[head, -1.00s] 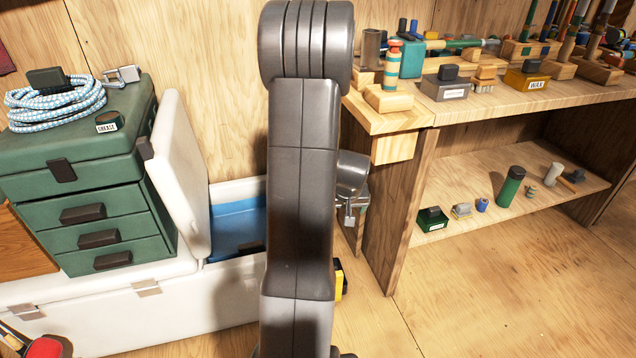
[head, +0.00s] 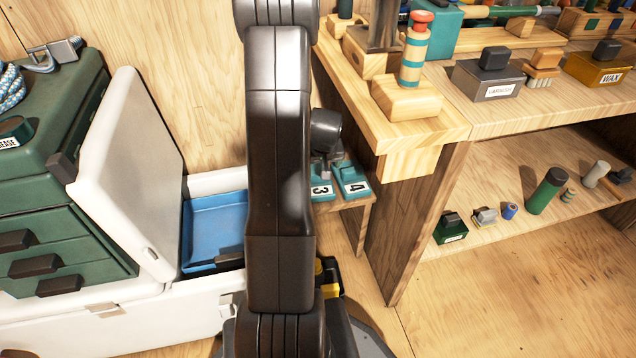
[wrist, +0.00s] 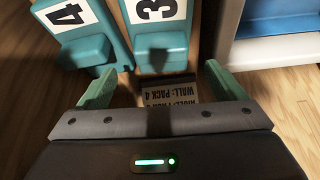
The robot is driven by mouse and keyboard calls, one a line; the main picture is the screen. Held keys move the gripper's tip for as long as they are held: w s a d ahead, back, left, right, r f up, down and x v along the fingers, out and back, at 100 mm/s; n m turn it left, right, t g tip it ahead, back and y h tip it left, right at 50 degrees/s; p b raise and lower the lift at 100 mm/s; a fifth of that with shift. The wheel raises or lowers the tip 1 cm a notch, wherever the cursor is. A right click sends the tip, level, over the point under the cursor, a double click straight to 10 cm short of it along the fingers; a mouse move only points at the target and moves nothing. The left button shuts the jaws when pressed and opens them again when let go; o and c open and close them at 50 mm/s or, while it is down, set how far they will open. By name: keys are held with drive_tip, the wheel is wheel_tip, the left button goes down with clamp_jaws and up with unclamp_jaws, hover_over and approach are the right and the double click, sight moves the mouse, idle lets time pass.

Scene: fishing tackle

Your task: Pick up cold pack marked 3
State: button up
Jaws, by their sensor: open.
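The cold pack marked 3 (wrist: 157,35) is teal with a white number label and a raised block grip. It stands just beyond my gripper (wrist: 158,88), roughly centred between the fingers in the wrist view. My gripper is open and empty, with its two green fingers apart. The teal pack marked 4 (wrist: 82,38) stands beside it on the left. In the head view, pack 3 (head: 321,189) is partly hidden by my arm, and pack 4 (head: 352,181) is to its right. Both are on a small wooden stand (head: 345,204).
A white cooler (head: 130,175) with raised lid and a blue tray (head: 214,225) is left of my arm. A green drawer box (head: 50,240) stands beyond it. A wooden workbench (head: 425,130) holding tackle is close on the right. A printed card (wrist: 172,92) lies below the packs.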

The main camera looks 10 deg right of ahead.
sight(321, 190)
drive_tip(key=b+x, duration=0.2)
drive_tip(key=x, duration=0.3)
drive_tip(key=shift+w, duration=0.1)
drive_tip(key=c, duration=1.7)
drive_tip(key=shift+r, duration=0.1)
